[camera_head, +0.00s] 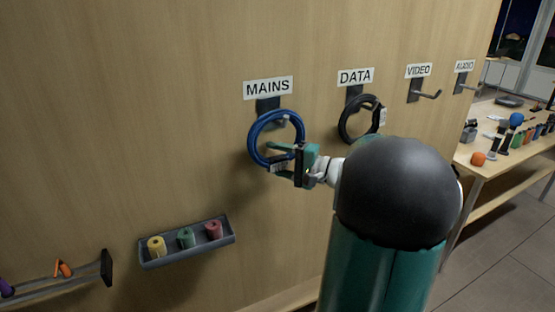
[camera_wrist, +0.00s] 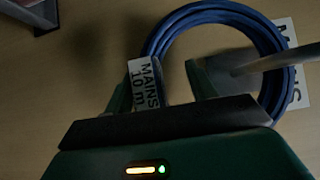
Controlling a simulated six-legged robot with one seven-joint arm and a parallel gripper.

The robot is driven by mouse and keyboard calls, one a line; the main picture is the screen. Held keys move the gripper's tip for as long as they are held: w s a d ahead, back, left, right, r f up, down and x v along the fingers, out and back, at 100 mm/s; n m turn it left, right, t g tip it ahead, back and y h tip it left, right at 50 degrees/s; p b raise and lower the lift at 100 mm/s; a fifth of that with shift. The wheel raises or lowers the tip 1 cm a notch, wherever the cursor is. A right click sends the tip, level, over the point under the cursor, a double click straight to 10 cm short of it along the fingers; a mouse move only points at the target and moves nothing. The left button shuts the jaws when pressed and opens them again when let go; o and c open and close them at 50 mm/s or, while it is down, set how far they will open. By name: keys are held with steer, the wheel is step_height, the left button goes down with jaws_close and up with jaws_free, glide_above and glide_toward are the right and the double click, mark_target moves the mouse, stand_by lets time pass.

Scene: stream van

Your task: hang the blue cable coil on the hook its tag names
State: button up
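The blue cable coil (camera_head: 253,134) is against the wall at the MAINS hook (camera_head: 281,121), below the MAINS label (camera_head: 268,87). In the wrist view the coil (camera_wrist: 222,13) has a white tag (camera_wrist: 145,84) reading "MAINS 10 m". The hook's rod (camera_wrist: 285,60) shows inside the loop and crosses in front of its right side. My gripper (camera_head: 278,158) is at the coil's lower edge. Its green fingers (camera_wrist: 163,90) stand apart, one on each side of the coil's strand near the tag. Finger contact is hard to tell.
A black coil (camera_head: 344,125) hangs on the DATA hook to the right. The VIDEO hook (camera_head: 428,95) and AUDIO hook (camera_head: 468,87) are bare. A grey tray (camera_head: 190,252) with tape rolls is on the wall below left. A cluttered table (camera_head: 478,168) stands at the right.

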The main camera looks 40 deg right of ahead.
steer(key=s+d, duration=0.3)
steer(key=s, duration=1.7)
steer(key=shift+s, duration=0.2)
stand_by(0.7)
